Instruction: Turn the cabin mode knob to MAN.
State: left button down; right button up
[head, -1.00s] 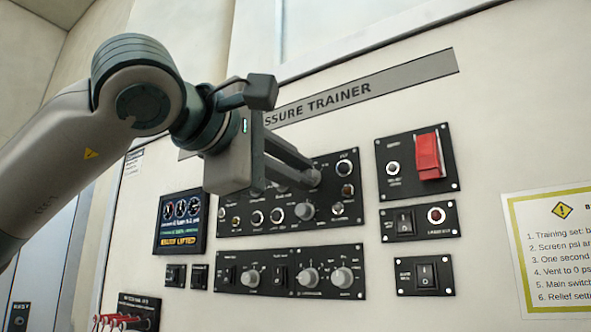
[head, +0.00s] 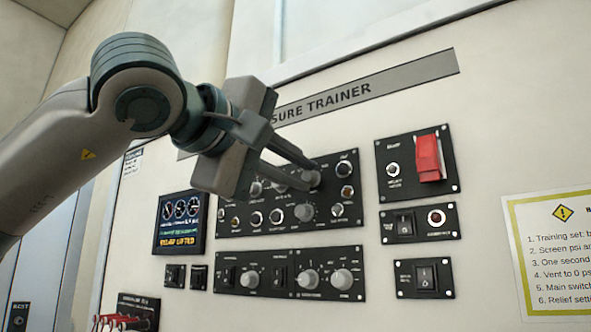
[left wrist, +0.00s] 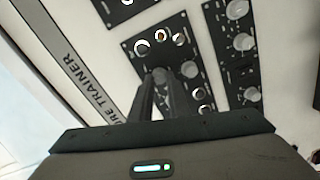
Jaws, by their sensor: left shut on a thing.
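A round grey knob (head: 314,179) sits near the top right of the upper black panel (head: 327,212). My left gripper (head: 307,177) is shut on this knob, with its body rolled to a tilt and its fingers reaching in from the upper left. The knob also shows between the fingertips in the left wrist view (left wrist: 160,75). Its small labels cannot be read, so I cannot confirm that it is the cabin mode knob or where it points. Another grey knob (head: 305,212) stands just below it. My right gripper is not in view.
A lower panel (head: 318,256) carries more knobs and switches. A red guarded switch (head: 428,158) and two switch panels are at the right. A small screen (head: 179,222) at the left reads "RELIEF LIFTED". The wall between the panels and the notice (head: 550,260) is bare.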

pick_arm(q)
jog(key=shift+f, duration=0.1)
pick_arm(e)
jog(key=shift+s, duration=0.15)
pick_arm(q)
jog(key=c, duration=1.7)
grip_release()
jog(key=shift+c, duration=0.2)
jog(key=shift+o, duration=0.3)
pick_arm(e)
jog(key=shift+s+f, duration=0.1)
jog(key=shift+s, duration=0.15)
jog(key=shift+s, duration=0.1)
pick_arm(q)
jog(key=shift+s, duration=0.15)
